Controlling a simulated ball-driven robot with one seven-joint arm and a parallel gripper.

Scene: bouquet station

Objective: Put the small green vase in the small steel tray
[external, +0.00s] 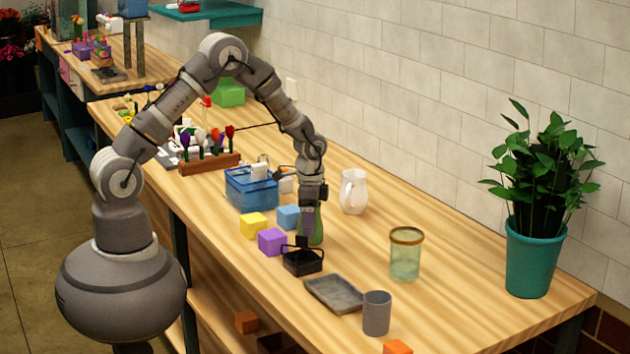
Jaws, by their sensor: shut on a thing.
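The small green vase (317,228) is at the middle of the table, upright as far as it shows. My gripper (308,222) reaches down from above and is shut on the vase. The gripper hides part of the vase, and whether its base touches the table is hard to tell. The small steel tray (337,293) is a shallow grey tray lying flat near the table's front edge, nearer the camera than the vase. It looks empty.
A small black basket (303,263) stands between vase and tray. A grey cup (376,313) and glass jar (405,254) flank the tray. Purple (272,242), yellow (253,226) and blue (288,217) blocks are left of the vase. A white pitcher (353,192) stands behind.

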